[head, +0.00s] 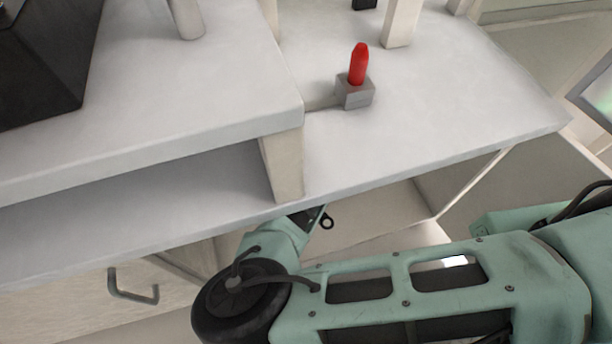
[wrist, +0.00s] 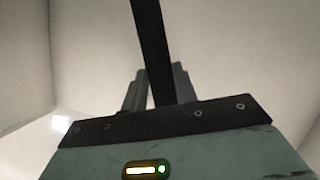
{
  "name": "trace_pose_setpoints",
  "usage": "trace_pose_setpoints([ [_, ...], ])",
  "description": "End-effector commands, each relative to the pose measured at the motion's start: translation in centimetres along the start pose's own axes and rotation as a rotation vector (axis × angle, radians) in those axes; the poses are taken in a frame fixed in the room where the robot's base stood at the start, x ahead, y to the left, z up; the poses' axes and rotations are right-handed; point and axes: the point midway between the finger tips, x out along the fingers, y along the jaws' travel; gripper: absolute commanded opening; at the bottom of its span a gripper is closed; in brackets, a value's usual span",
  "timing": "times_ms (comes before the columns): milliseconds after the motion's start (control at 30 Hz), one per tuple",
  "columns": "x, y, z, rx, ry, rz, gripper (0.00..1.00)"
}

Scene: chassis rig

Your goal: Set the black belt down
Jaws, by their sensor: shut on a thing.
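The black belt (wrist: 153,45) shows in the wrist view as a dark, flat strip. It runs from the top edge of the picture down between the two fingers of my gripper (wrist: 158,88), which is shut on it. In the head view my gripper is mostly hidden below the front edge of the worktop, beyond my wrist. A small black loop (head: 327,222) shows beside it there; I cannot tell whether it is part of the belt. The rest of the belt is out of sight.
A red pointed piece (head: 358,65) stands in a small grey block (head: 355,95) on the white worktop (head: 440,110). A raised shelf (head: 200,130) with a black box (head: 45,60) is at left. Pale open space lies below the worktop, around my gripper. A drawer handle (head: 133,290) sticks out at lower left.

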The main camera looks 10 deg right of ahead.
Motion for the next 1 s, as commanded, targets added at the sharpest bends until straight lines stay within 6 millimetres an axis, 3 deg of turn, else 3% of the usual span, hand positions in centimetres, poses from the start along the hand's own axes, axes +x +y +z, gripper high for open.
trace_pose_setpoints([
  [300, 4.9, 0.0, -2.1, -0.002, 0.001, -0.001, 0.04],
  [700, 9.2, 0.0, -3.8, -0.002, 0.0, 0.0, 0.04],
  [1000, 9.2, 0.0, -3.8, 0.001, 0.0, 0.0, 0.04],
])
